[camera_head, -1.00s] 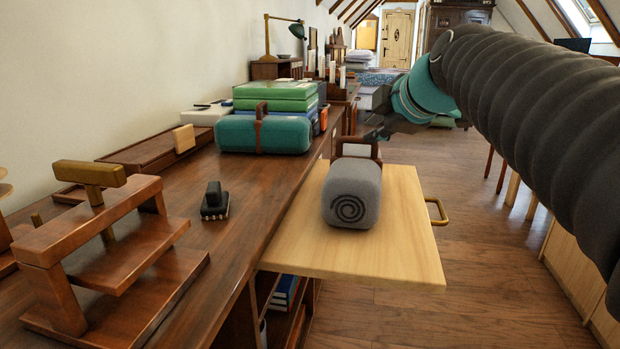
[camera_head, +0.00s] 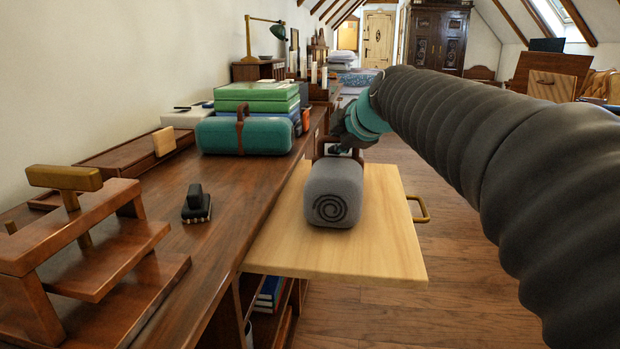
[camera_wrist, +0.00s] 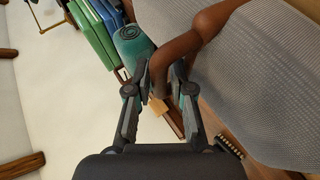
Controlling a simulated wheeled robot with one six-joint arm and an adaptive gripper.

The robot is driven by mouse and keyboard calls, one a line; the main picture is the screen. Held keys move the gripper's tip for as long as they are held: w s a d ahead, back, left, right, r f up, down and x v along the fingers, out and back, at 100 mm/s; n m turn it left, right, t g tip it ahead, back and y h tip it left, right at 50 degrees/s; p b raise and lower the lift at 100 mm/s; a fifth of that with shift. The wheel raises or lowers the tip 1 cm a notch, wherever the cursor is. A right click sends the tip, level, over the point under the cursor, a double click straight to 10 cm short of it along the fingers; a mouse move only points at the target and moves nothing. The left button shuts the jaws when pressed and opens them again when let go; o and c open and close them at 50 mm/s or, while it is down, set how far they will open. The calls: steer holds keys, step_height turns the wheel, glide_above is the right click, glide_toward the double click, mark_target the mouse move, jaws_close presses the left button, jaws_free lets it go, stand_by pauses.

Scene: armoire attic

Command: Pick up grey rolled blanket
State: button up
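The grey rolled blanket (camera_head: 338,190), with a dark spiral on its near end, lies on a pale pull-out board (camera_head: 385,245). A brown strap with a handle stands at its far end. My gripper (camera_head: 346,143) is at that handle, partly hidden behind my arm in the head view. In the wrist view, the blanket (camera_wrist: 270,75) fills the right side, and its brown handle (camera_wrist: 180,62) curves between the tips of my gripper (camera_wrist: 160,75). The fingers are apart, with a gap around the handle; firm contact does not show.
A teal rolled blanket (camera_head: 262,135) with a brown strap lies on the desk beside green boxes (camera_head: 255,92).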

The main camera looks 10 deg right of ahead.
jaws_close()
steer(key=shift+r, duration=0.1)
